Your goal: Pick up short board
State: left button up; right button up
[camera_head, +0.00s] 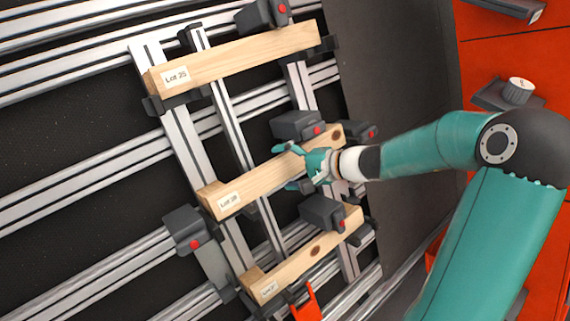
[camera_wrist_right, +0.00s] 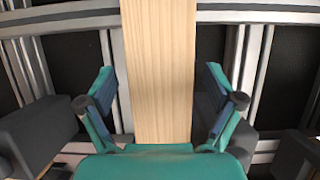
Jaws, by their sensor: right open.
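Three pale wooden boards lie slanted across metal rails in the head view. The upper board (camera_head: 235,60) is labelled "Lot 25" and looks longest. The middle board (camera_head: 262,180) is labelled "Lot 28". The lower board (camera_head: 300,262) looks shortest; its label is too small to read surely. My right gripper (camera_head: 291,166) is at the middle board, towards its right end, with its fingers open across it. In the right wrist view, the board (camera_wrist_right: 160,50) runs between the open fingers (camera_wrist_right: 160,85) of this gripper, with gaps on both sides. My left gripper is out of view.
Dark clamp blocks with red buttons stand beside the boards, including one at the left (camera_head: 183,228) and one just above my gripper (camera_head: 297,124). An orange part (camera_head: 306,304) stands by the lower board. An orange panel (camera_head: 510,65) with a knob (camera_head: 517,90) is at right.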

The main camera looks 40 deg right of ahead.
jog(key=c, duration=1.4)
jog(key=shift+s+r, duration=0.1)
